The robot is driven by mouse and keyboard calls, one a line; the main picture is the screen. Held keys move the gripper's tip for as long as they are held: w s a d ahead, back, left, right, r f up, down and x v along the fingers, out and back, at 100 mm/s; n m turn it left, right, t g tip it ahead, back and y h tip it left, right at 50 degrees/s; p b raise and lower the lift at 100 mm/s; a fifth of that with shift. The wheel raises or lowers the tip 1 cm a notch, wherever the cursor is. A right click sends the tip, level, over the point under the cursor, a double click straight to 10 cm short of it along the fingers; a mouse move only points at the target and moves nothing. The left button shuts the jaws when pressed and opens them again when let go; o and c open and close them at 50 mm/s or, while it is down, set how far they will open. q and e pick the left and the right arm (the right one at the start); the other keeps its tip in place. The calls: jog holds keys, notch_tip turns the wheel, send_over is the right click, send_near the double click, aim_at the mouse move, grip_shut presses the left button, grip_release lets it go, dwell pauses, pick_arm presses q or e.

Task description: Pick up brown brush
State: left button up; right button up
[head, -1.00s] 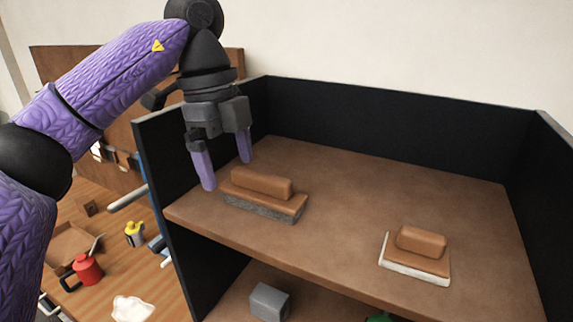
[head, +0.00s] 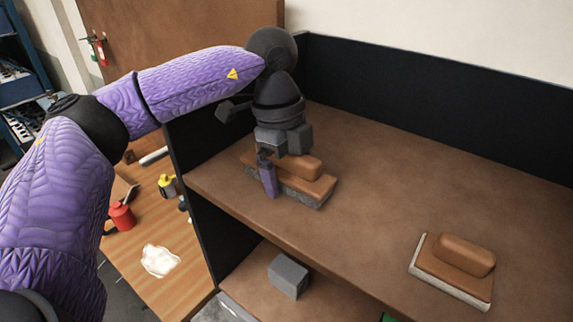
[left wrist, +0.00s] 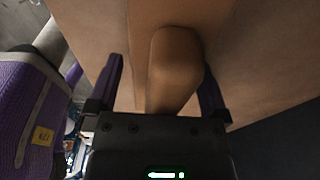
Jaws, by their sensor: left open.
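A brown brush (head: 318,188) with dark grey bristles lies on the top shelf near its left end. A second brown brush (head: 463,255) with pale bristles lies farther right. My left gripper (head: 274,180) is open and points down over the dark-bristled brush. In the left wrist view the open fingers (left wrist: 160,88) stand on both sides of that brush's handle (left wrist: 175,65), with a gap on the left side. Part of this brush is hidden behind the gripper in the head view. My right gripper is not in view.
The brown top shelf (head: 390,170) has a black back panel (head: 440,95) and a black left side panel. A grey block (head: 288,276) sits on the lower shelf. At the left, a wooden table holds a red container (head: 121,217) and a white item (head: 160,261).

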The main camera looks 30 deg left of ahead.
pick_arm(q)
jog(key=shift+w, duration=0.1)
jog(key=c, duration=1.3)
notch_tip(320, 180, up, 10)
jog(key=shift+r, duration=0.1)
